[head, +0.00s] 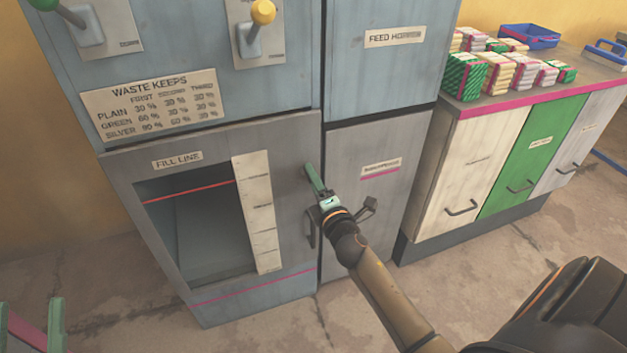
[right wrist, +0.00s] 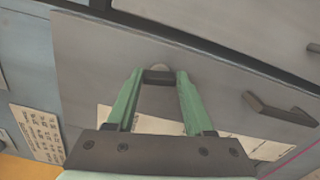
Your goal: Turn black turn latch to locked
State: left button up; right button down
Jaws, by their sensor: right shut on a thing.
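My right gripper (head: 312,175) reaches the upper right edge of the grey door with the fill-line window. In the right wrist view its green fingers (right wrist: 159,82) close on a small dark knob, the turn latch (right wrist: 159,74), at the door face. In the head view the fingers hide the latch, and I cannot read its locked or unlocked marking. The door (head: 225,140) looks flush with the cabinet front. Its black bar handle (head: 310,228) is below the gripper and also shows in the right wrist view (right wrist: 279,109). My left gripper (head: 30,325) is open at the lower left, away from the door.
The door's window has a red line and a pale scale strip (head: 257,212). A counter at right holds several bundled packs (head: 497,72) and blue trays (head: 528,36). The floor in front is clear.

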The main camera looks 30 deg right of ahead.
jog(key=shift+m, duration=1.1)
pick_arm(q)
jog(key=shift+w+f, duration=0.1)
jog(key=shift+f, duration=0.05)
pick_arm(e)
jog(key=shift+c, duration=1.4)
grip_release()
pick_arm(q)
jog(key=f, duration=0.1)
jog(key=w+f+n+g+y, duration=0.1)
jog(key=f+y, duration=0.1)
jog(key=shift+w+a+f+n+p, duration=0.25)
jog(key=shift+w+f+n+p, duration=0.05)
jog(key=shift+n+p, duration=0.1)
pick_arm(e)
jog(key=v, duration=0.7)
jog(key=shift+s, duration=0.3)
